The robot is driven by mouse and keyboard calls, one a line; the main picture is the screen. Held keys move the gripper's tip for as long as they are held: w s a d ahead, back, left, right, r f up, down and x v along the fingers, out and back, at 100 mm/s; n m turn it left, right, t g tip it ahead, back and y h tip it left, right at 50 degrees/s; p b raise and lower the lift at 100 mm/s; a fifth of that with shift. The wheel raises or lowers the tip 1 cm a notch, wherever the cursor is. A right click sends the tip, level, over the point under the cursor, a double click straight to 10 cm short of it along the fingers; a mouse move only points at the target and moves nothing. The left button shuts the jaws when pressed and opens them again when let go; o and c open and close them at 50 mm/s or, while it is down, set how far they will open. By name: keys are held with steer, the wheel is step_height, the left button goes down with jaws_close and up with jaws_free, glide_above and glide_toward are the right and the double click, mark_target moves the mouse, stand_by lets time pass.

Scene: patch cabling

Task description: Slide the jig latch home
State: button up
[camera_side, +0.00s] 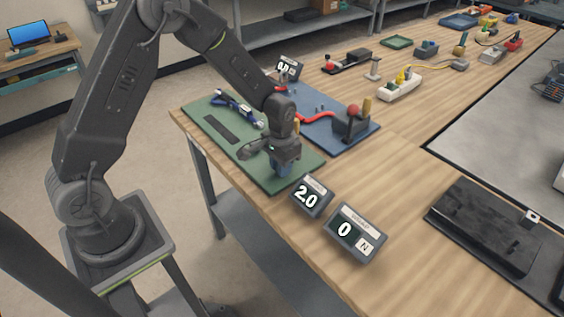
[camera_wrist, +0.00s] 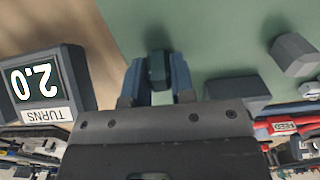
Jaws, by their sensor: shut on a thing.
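My gripper (camera_side: 283,171) is low over the near right corner of the green jig board (camera_side: 297,181), pointing down. In the wrist view its two blue-grey fingers (camera_wrist: 157,84) are shut on a small dark green block (camera_wrist: 159,66), one finger on each side. The block stands on the green board; I cannot tell whether it is the latch's handle. In the side view the gripper hides it.
Two readouts stand near the gripper: one shows 2.0 turns (camera_side: 311,197), one shows 0 N (camera_side: 354,233). In the wrist view, grey blocks (camera_wrist: 296,55) stand right of the fingers. A blue board (camera_side: 345,140) with a red cable (camera_side: 318,117) lies behind.

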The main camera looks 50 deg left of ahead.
mark_target(272, 180)
steer(key=shift+s, duration=1.5)
stand_by(0.7)
steer(key=o, duration=0.8)
steer(key=shift+o, duration=0.2)
step_height(272, 180, up, 8)
stand_by(0.3)
